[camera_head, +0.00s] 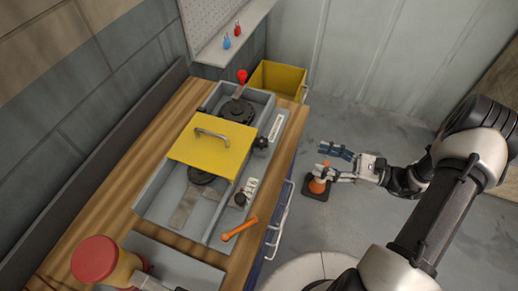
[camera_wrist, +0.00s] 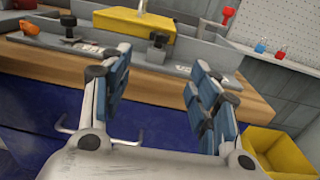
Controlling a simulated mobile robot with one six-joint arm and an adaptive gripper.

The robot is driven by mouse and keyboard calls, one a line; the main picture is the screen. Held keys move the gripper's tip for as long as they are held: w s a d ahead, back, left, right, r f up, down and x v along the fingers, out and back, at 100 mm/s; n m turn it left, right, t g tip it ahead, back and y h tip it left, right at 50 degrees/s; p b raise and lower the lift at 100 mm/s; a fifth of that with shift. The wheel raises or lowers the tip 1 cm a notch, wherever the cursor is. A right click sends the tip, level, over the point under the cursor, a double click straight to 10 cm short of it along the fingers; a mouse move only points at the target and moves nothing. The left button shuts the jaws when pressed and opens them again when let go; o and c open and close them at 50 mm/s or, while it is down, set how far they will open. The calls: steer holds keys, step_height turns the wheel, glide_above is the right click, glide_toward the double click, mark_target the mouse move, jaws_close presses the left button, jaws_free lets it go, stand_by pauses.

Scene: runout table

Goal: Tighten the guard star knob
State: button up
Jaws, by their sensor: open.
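A dark knob (camera_head: 262,142) stands on the front rail of the grey machine (camera_head: 150,208), near the right end of the yellow guard (camera_head: 212,146). It also shows in the wrist view (camera_wrist: 158,40), ahead between my fingers and beyond them. A second dark knob (camera_head: 240,199) sits further along the rail, at left in the wrist view (camera_wrist: 68,28). I cannot tell their exact shape or which one is the star knob. My gripper (camera_head: 330,163) is open and empty, off the bench's front side; its two blue-padded fingers (camera_wrist: 162,80) are spread wide and touch nothing.
An orange handle (camera_head: 240,228) lies at the machine's front edge. A red-topped lever (camera_head: 241,78) rises at the back. Drawer handles (camera_head: 279,222) project from the bench front.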

mark_target(262, 144)
steer(key=b+x, duration=0.2)
steer(key=x, duration=1.4)
steer(key=shift+w+a, duration=0.15)
steer(key=shift+a, duration=0.2)
steer(key=shift+c, duration=0.5)
steer(key=c, duration=1)
